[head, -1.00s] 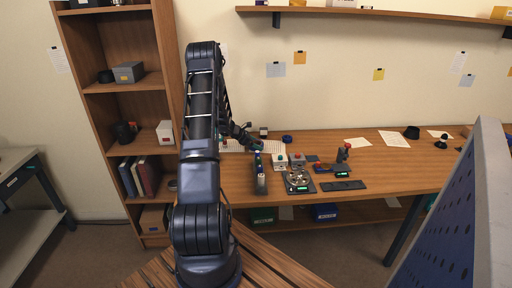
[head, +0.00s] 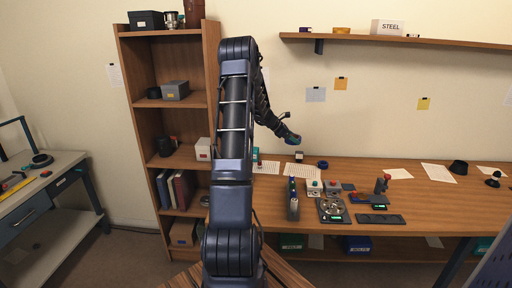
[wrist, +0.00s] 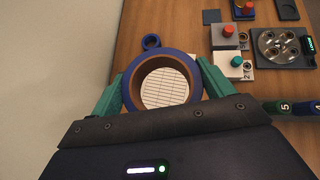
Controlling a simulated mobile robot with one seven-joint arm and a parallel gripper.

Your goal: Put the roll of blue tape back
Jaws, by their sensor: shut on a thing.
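The roll of blue tape (wrist: 163,56), a blue ring with a brown core, is between the teal fingers of my gripper (wrist: 163,80) in the wrist view. The fingers are shut on it from both sides, and printed paper shows through its hole. In the head view my gripper (head: 291,138) is in the air above the back of the workbench (head: 430,205), with the roll small at its tip. A smaller blue ring (wrist: 151,42) lies on the bench beyond the roll; it also shows in the head view (head: 322,165).
Switch boxes (head: 314,187), a round metal part on a dark scale (head: 332,210) and an upright holder (head: 293,200) stand on the bench. A tall bookcase (head: 128,110) is at left; a wall shelf (head: 400,40) is above. Papers lie along the bench back.

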